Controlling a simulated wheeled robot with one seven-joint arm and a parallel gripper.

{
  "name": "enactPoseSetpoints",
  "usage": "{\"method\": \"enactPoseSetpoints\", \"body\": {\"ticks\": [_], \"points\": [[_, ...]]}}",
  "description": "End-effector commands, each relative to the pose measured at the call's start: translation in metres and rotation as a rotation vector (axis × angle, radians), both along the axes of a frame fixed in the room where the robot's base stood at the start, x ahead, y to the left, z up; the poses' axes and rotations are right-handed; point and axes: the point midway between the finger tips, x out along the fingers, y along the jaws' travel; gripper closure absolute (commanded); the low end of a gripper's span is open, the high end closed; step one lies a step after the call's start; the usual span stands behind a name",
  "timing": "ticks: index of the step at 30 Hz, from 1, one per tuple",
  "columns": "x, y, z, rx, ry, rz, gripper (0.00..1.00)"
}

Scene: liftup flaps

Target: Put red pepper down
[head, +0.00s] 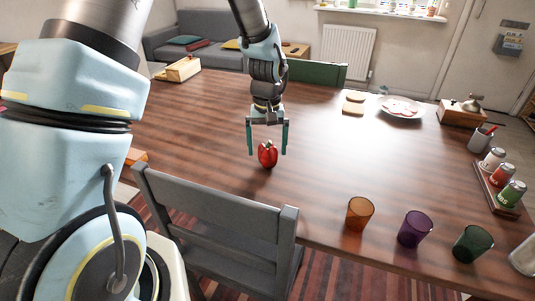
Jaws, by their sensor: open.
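The red pepper (267,155) stands on the brown wooden table (330,185), near the table's front edge behind the grey chair. My gripper (268,150) points down over it with its two teal fingers spread apart, one on each side of the pepper. There is a visible gap between the pepper and each finger. The pepper appears to rest on the tabletop, with its lower side unobstructed.
A grey chair (220,220) stands at the front edge. An orange cup (359,213), a purple cup (414,229) and a green cup (472,243) stand at the front right. A plate (401,108) lies at the back. The table around the pepper is clear.

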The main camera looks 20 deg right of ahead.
Motion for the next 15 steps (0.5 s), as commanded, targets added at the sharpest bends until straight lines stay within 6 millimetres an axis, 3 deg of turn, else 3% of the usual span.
{"method": "enactPoseSetpoints", "body": {"ticks": [6, 15], "points": [[-0.001, -0.001, -0.026, 0.001, 0.002, 0.001, 0.00], [0.000, -0.002, -0.030, -0.002, 0.001, 0.001, 0.02]]}}
